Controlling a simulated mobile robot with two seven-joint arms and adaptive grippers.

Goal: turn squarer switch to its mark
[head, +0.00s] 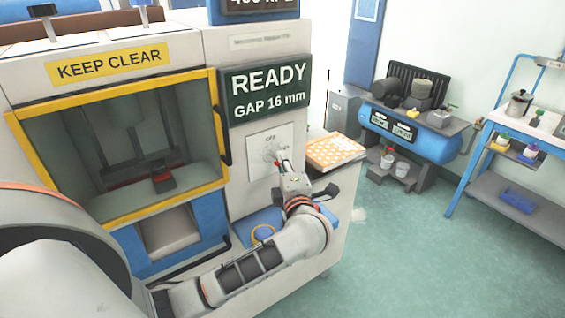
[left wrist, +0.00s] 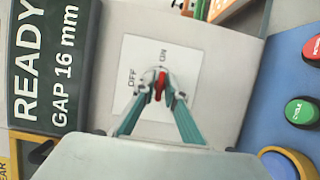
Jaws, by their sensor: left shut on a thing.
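The squarer switch is a small red handle (left wrist: 160,86) on a white plate (left wrist: 188,60) marked OFF and ON. In the left wrist view the OFF mark (left wrist: 131,77) is left of the handle and the ON mark (left wrist: 163,55) is just above it. The handle lies up and down in that picture, its upper end towards ON. My left gripper (left wrist: 159,84) is shut on the handle, one fingertip on each side. In the head view the plate (head: 258,148) is under the READY display, and my left gripper (head: 281,160) hides much of the switch. My right gripper is not in view.
The READY, GAP 16 mm display (head: 265,90) is above the switch. A green button (left wrist: 301,111) and a red button (left wrist: 312,48) are on a blue panel beside it. An orange dotted box (head: 335,151) lies right of my gripper. The yellow-framed machine opening (head: 218,135) is left.

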